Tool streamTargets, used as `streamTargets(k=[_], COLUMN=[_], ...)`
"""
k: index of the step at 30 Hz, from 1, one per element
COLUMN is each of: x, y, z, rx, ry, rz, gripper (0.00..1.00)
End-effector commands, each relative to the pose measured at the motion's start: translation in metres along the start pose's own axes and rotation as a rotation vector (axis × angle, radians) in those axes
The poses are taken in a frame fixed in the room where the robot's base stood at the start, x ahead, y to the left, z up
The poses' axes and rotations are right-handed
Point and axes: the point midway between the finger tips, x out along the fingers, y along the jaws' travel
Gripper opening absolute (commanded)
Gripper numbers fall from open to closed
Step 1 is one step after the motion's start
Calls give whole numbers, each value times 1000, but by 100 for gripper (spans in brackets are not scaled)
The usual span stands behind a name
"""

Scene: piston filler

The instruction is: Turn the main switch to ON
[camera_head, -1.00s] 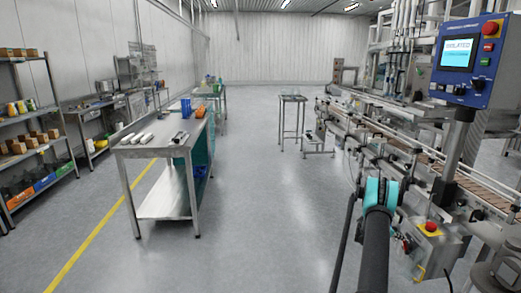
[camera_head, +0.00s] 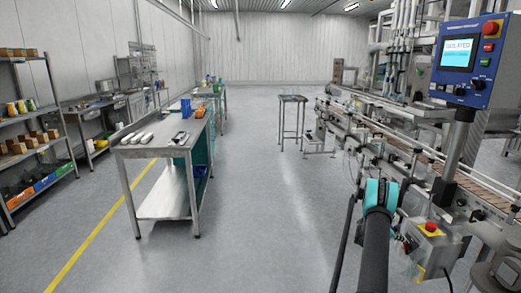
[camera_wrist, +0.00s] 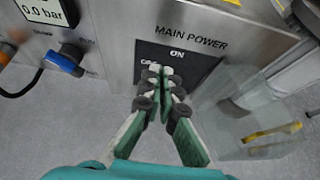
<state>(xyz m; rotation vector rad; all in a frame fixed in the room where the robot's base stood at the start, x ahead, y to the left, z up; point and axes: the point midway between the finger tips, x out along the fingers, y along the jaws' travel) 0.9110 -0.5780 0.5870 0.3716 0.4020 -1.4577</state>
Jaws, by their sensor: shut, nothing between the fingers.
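In the head view my arm reaches towards the grey control box (camera_head: 437,250) at the lower right; the fingers cannot be made out there.
A blue knob (camera_wrist: 63,59) and a "0.0 bar" display (camera_wrist: 45,15) sit left of the panel. A clear cover (camera_wrist: 250,125) is at right. A red emergency button (camera_head: 431,228) tops the box; a blue console (camera_head: 470,62) reads "ISOLATED". The aisle floor at left is free.

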Motion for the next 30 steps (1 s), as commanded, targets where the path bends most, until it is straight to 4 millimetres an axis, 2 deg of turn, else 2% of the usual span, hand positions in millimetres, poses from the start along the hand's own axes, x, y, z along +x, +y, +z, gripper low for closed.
streamTargets(k=[30], x=[2], y=[-8], z=[-2], rx=[2], ry=[2], rz=[-5], gripper=[0])
